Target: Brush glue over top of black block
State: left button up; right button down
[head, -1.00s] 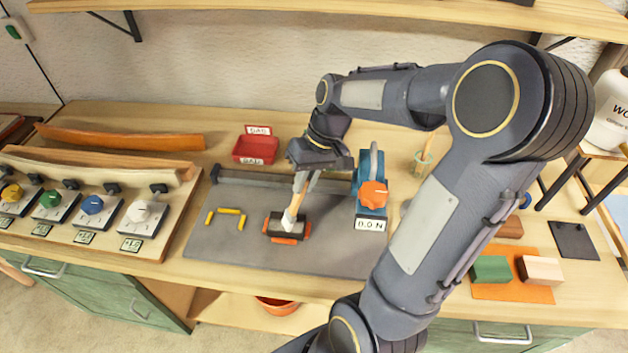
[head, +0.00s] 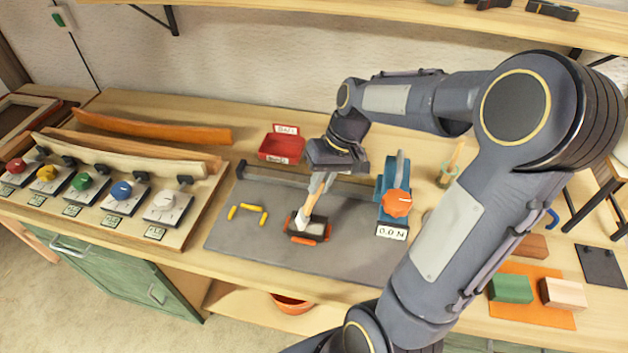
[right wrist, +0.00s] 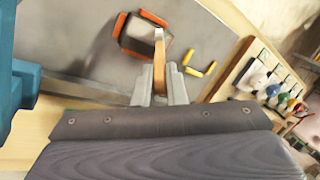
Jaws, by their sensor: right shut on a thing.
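The black block (head: 322,231) lies on the grey mat (head: 240,245) between orange jaw-like pieces (head: 307,240). Its top shows a paler grey patch. My right gripper (head: 320,183) is above it, shut on the wooden handle of a brush (head: 311,203). The brush slants down, and its white bristles are at the left part of the block's top; whether they touch I cannot tell. In the right wrist view the gripper (right wrist: 160,88) holds the brush (right wrist: 159,65) with its tip over the block (right wrist: 138,38). My left gripper is not in view.
A blue device with an orange knob (head: 397,203) stands right of the block, close to my right arm. Yellow pieces (head: 250,208) lie left of it. A red bin (head: 281,148) is behind. A glue pot (head: 447,172) with a stick stands at the right.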

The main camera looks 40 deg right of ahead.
jog(key=s+d, duration=0.2)
jog(key=d, duration=0.3)
jog(key=shift+s+d, duration=0.25)
jog(key=shift+d, duration=0.1)
dwell(5.1)
notch_tip(320, 180, up, 6)
jog(key=p, duration=0.5)
jog(key=shift+r, duration=0.1)
dwell(0.3)
